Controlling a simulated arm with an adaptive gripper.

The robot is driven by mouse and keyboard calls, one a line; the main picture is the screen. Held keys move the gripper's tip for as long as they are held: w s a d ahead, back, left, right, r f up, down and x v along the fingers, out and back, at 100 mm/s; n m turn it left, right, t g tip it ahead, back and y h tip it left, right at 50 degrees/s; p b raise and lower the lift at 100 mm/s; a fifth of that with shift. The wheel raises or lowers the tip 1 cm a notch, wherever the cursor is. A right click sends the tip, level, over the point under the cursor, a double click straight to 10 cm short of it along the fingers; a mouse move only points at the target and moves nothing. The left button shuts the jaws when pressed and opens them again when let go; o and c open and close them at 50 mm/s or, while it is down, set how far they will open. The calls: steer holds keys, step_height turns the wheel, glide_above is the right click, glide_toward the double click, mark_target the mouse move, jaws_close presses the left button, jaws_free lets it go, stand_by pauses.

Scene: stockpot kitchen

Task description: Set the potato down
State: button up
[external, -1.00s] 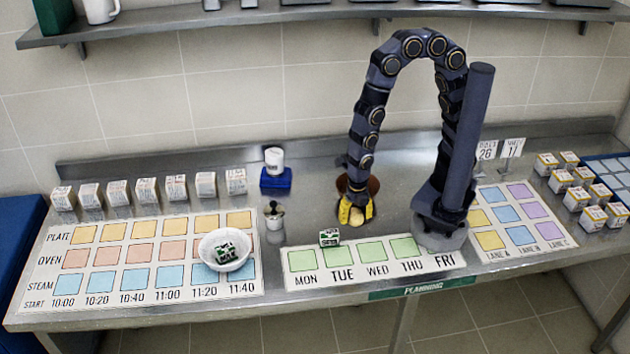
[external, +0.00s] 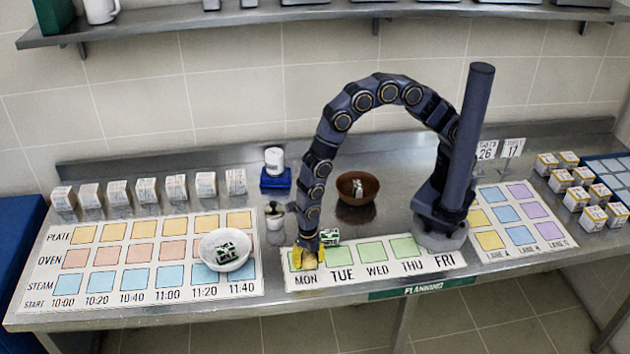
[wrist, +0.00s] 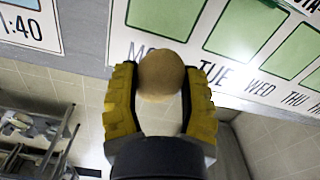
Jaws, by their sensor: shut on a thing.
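The potato (wrist: 161,75) is round and tan, held between the two yellow finger pads of my gripper (wrist: 160,90) in the wrist view. In the external view my gripper (external: 307,259) points down over the left end of the weekday board (external: 408,264), around the MON space. The fingers hide most or all of the potato there. In the wrist view the potato covers part of the MON lettering. I cannot tell whether it touches the board. A brown bowl (external: 347,197) stands behind the board with a small pale block in it.
A green-and-white block (external: 330,237) sits close right of my gripper, at the board's back edge. A white bowl (external: 210,260) with a similar block stands on the time chart (external: 40,290) at left. A small metal pot (external: 274,216) stands behind. The TUE to FRI squares look clear.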

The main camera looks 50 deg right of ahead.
mark_target(306, 276)
steer(key=shift+w+a+f, duration=0.2)
steer(key=shift+a+f, duration=0.05)
steer(key=shift+f, duration=0.1)
steer(key=shift+a+f, duration=0.1)
steer(key=shift+f, duration=1.6)
steer(key=shift+f, duration=0.1)
steer(key=o, duration=1)
step_height(306, 276, up, 11)
steer(key=shift+w+r, duration=0.1)
steer(key=shift+r, duration=0.55)
